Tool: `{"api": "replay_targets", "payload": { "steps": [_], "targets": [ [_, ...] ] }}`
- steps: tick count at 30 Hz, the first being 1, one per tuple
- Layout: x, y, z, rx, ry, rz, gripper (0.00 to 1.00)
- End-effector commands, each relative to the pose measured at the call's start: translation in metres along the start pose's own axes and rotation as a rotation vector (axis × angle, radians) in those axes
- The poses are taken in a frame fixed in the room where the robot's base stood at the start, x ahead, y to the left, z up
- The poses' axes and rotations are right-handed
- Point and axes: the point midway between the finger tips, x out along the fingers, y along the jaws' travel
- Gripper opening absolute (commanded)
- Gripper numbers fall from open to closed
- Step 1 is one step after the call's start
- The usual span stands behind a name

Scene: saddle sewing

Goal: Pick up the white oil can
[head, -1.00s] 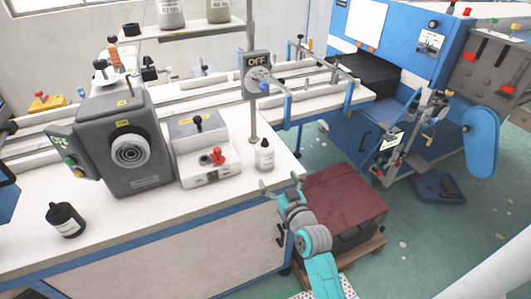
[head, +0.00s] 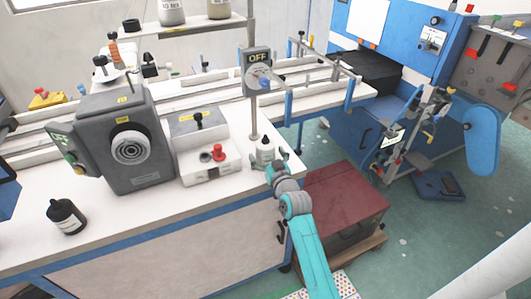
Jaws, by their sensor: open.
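The white oil can (head: 265,150) is a small white bottle with a narrow top. It stands upright near the right edge of the white workbench (head: 215,205), in front of a thin grey post. My gripper (head: 276,160) is open and right at the can, on its near right side. The gripper overlaps the lower part of the can in the picture. I cannot tell whether the fingers touch it or are around it.
A black bottle (head: 66,216) stands at the bench's front left. A grey machine (head: 125,140) and a control box with a red knob (head: 208,165) stand left of the can.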

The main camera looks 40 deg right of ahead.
Motion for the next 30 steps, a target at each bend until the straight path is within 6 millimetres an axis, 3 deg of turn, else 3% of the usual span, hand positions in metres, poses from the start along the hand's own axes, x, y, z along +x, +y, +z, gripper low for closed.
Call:
{"api": "replay_targets", "payload": {
  "steps": [10,20,30],
  "targets": [
    [0.009,0.0,0.0,0.0,0.0,0.0,0.99],
    [0.008,0.0,0.0,0.0,0.0,0.0,0.21],
    [0.009,0.0,-0.01,-0.002,0.004,0.0,0.2]
  ]
}}
